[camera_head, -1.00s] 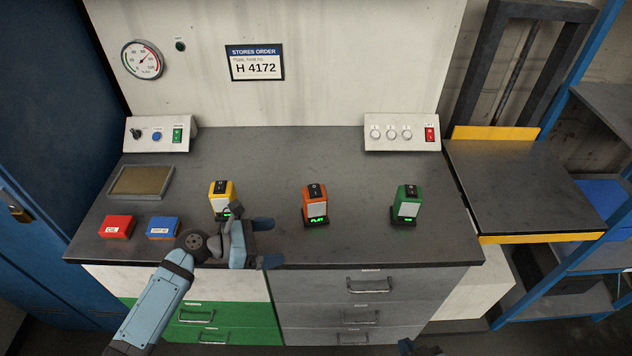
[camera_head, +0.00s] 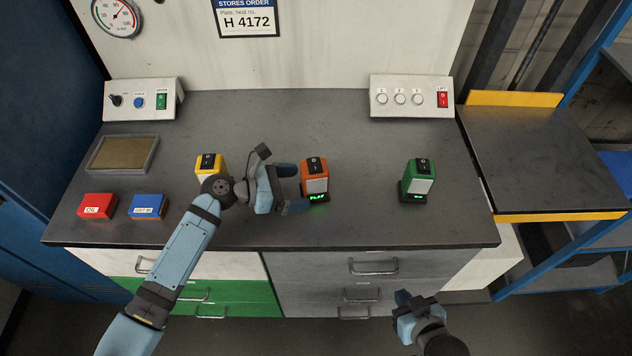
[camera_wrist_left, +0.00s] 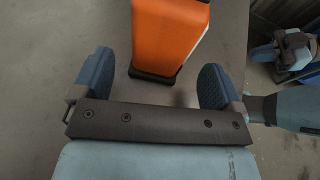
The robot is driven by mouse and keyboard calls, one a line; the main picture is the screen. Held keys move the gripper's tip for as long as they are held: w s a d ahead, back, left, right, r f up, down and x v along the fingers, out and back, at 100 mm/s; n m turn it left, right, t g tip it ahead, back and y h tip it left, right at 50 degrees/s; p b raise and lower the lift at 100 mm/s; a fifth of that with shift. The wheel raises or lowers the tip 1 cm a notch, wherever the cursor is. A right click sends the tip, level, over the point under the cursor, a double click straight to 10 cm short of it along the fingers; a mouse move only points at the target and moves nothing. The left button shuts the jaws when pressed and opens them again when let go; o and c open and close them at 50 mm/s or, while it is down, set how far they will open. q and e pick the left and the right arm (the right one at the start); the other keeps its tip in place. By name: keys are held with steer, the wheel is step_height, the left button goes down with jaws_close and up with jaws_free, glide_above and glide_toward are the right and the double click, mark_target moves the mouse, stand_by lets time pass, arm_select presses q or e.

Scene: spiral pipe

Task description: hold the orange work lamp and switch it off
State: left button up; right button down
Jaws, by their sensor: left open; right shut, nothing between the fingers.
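The orange work lamp (camera_head: 315,178) stands upright on the worktop, with a black rocker switch on top and a green lit display at its base. In the left wrist view the lamp's orange body (camera_wrist_left: 169,36) shows just beyond and between the spread fingers. My left gripper (camera_head: 290,188) is open and just left of the lamp, its fingers pointing at it; it also shows in the left wrist view (camera_wrist_left: 158,85). My right gripper (camera_head: 403,303) is shut and empty, low in front of the drawers.
A yellow lamp (camera_head: 209,165), partly behind my left arm, and a green lamp (camera_head: 418,180) stand on either side. A red box (camera_head: 97,206), a blue box (camera_head: 148,206) and a shallow tray (camera_head: 95,168) sit at left. Switch panels (camera_head: 412,97) line the back.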

mark_target(310, 186)
arm_select(q)
steer(key=p+x, duration=0.1)
steer(key=x, duration=0.2)
steer(key=shift+w+d+f, duration=0.15)
steer(key=shift+w+d, duration=0.05)
steer(key=shift+d, duration=0.25)
steer(key=c, duration=0.8)
steer(key=shift+o, duration=0.2)
